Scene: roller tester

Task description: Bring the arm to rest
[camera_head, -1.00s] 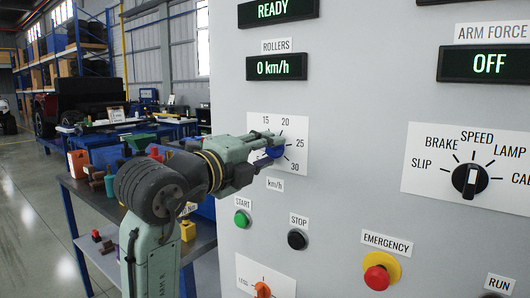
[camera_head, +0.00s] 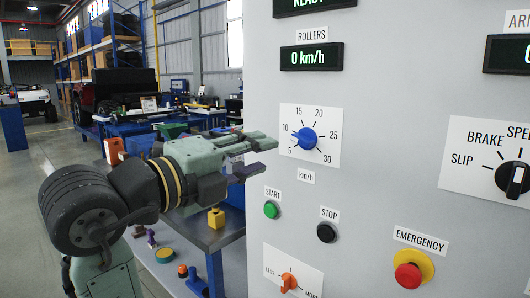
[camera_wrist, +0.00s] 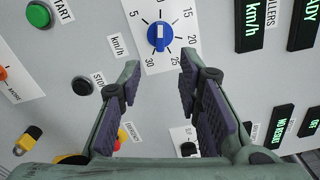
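My gripper (camera_head: 268,157) is open and empty, in front of the grey panel and to the left of the blue rollers knob (camera_head: 307,138). In the wrist view the gripper (camera_wrist: 158,72) has its two fingers spread apart, and the knob (camera_wrist: 158,37) shows beyond and between the tips, not touched. The knob's white mark points at about 10 on the km/h scale. My arm reaches up from the lower left, bent at the elbow.
The rollers display (camera_head: 311,57) reads 0 km/h. Below the dial are the green start button (camera_head: 271,209), black stop button (camera_head: 326,232), orange knob (camera_head: 289,283) and red emergency button (camera_head: 408,275). A table (camera_head: 215,235) with small objects stands behind my arm.

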